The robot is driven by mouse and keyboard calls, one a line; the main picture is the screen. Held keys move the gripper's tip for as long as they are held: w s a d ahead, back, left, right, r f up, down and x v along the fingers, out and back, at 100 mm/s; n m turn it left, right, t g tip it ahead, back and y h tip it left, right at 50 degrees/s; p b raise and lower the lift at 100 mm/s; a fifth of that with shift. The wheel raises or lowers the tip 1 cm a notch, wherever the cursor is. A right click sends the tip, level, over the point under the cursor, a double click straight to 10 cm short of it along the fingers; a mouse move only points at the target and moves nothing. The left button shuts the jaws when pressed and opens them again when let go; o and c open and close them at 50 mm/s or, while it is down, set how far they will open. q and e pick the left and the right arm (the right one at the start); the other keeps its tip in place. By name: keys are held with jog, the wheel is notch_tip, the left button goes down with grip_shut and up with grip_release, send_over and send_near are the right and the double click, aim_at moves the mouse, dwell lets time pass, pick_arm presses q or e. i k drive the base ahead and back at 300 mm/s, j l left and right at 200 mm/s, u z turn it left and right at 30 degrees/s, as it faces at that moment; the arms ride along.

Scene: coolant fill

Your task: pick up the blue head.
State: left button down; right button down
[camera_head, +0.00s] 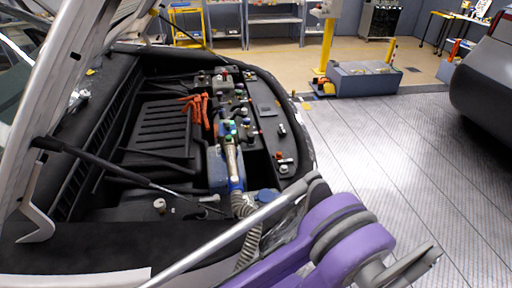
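A hose fitting with a blue collar (236,184) stands in the open engine bay, right of centre. It is the likeliest blue head, though I cannot be sure. A grey ribbed hose (247,240) runs down from it, and a pale tube (231,160) leads up to a small blue-green part (229,139). A darker blue, round cap-like part (267,196) lies just right of the collar. A purple arm of mine crosses the bottom right, apart from the fitting in the picture. Its fingertips cannot be made out clearly. My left gripper is not in view.
The raised hood (75,65) and a dark strut (125,175) bound the left side. Orange cables (196,106) and several small coloured caps crowd the bay. A pale rod (235,232) crosses in front. A grey car (485,85) stands right; floor between is clear.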

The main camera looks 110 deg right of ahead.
aim_at(229, 151)
jog(key=z, duration=3.55)
jog(key=i+l, duration=0.15)
jog(key=l, duration=0.25)
jog(key=i+l, duration=0.1)
jog(key=l, duration=0.25)
jog(key=i+l, duration=0.15)
jog(key=l, duration=0.25)
jog(key=i+l, duration=0.15)
jog(key=l, duration=0.25)
jog(key=i+l, duration=0.1)
jog(key=l, duration=0.3)
jog(key=i+l, duration=0.15)
jog(key=l, duration=0.2)
jog(key=l+u, duration=0.1)
jog(key=u, duration=0.35)
jog(key=l+u, duration=0.15)
jog(key=u, duration=0.3)
jog(key=l+u, duration=0.1)
jog(key=u, duration=0.35)
